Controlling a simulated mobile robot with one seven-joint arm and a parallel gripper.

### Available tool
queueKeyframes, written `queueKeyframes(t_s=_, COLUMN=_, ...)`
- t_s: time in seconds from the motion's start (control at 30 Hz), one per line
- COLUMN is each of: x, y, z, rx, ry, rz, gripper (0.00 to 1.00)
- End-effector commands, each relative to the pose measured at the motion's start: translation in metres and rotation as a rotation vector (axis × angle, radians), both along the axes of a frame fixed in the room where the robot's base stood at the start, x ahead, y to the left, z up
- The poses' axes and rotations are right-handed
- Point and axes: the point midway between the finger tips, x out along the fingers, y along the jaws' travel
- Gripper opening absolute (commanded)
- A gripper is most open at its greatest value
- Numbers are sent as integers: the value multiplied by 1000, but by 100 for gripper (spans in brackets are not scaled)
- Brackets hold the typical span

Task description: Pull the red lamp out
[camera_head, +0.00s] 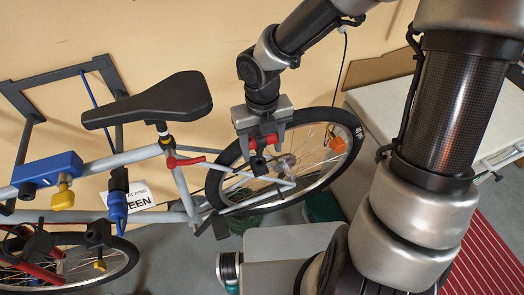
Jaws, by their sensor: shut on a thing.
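The red lamp (269,139) is a small red piece with a dark part below it. It sits between the fingers of my gripper (262,142), beside the upper left of the bicycle's rear wheel (230,158). My gripper points down and is shut on the lamp. The fingers hide part of the lamp, and I cannot tell whether it still touches a mount on the bicycle (135,157).
An orange reflector (336,145) is on the wheel's right side. A blue clamp (48,172) grips the frame. A light table (400,105) is at the right.

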Motion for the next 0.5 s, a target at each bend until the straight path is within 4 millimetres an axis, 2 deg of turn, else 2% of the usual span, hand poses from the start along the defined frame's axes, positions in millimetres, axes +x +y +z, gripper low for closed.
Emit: queueKeyframes(t_s=0.5, x=1, y=0, z=27, rx=0, ry=-2, rz=-1, gripper=19)
